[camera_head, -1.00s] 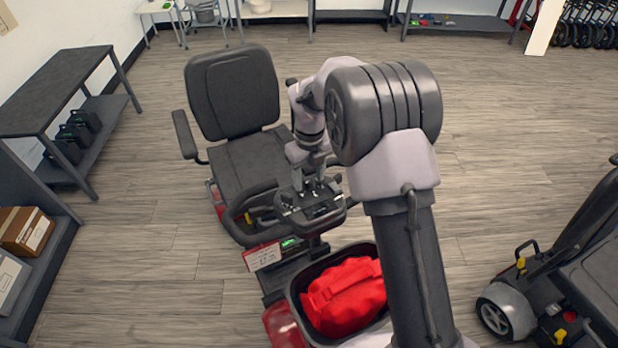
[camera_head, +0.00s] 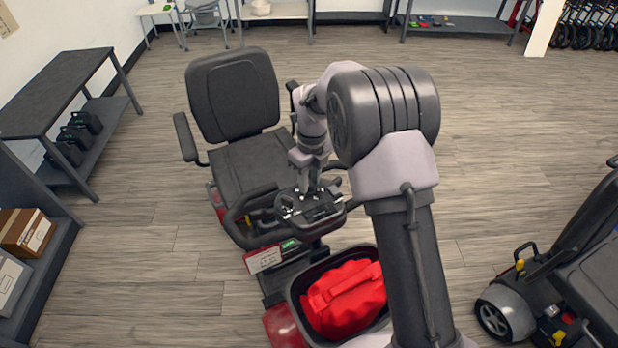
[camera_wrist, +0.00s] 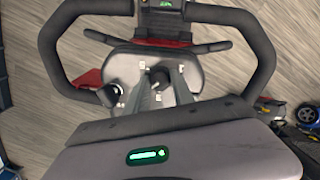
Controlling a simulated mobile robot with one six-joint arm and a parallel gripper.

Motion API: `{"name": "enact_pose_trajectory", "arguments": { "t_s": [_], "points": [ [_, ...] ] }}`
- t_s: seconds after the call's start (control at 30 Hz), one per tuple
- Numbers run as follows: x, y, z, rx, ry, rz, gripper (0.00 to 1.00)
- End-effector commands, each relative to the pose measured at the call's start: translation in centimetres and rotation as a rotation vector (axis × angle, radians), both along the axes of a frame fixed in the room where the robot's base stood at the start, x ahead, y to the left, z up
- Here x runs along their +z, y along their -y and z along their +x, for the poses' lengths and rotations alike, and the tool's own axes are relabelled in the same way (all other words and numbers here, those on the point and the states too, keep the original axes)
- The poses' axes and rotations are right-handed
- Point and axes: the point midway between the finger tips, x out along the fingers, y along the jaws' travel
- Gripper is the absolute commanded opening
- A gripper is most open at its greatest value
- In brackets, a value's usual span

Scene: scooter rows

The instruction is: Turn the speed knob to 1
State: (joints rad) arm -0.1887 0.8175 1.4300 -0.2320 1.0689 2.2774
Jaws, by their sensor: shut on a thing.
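The scooter's dark control panel (camera_head: 325,212) sits on the tiller in front of the seat. My gripper (camera_head: 311,190) points down onto it. In the wrist view my gripper (camera_wrist: 161,76) has its two fingers close together at the middle of the panel (camera_wrist: 128,68), shut on a small dark knob (camera_wrist: 160,75), which I take for the speed knob. The fingers hide most of it, so its pointer and setting cannot be read. A second dark round control with a white mark (camera_wrist: 112,93) is left of the fingers. Small white labels surround both.
Looped handlebars (camera_wrist: 52,45) flank the panel in the wrist view. The black seat (camera_head: 240,95) stands behind the tiller. A front basket (camera_head: 298,305) holds a red bag (camera_head: 345,298). Another scooter (camera_head: 560,290) stands at right, with open floor between.

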Motion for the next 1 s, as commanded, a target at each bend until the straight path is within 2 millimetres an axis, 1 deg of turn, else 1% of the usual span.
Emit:
{"name": "enact_pose_trajectory", "arguments": {
  "t_s": [0.1, 1.0],
  "points": [
    [0.27, 0.06, 0.05, 0.102, -0.007, 0.015, 0.00],
    [0.23, 0.07, 0.28, 0.949, -0.060, 0.136, 0.00]
  ]
}}
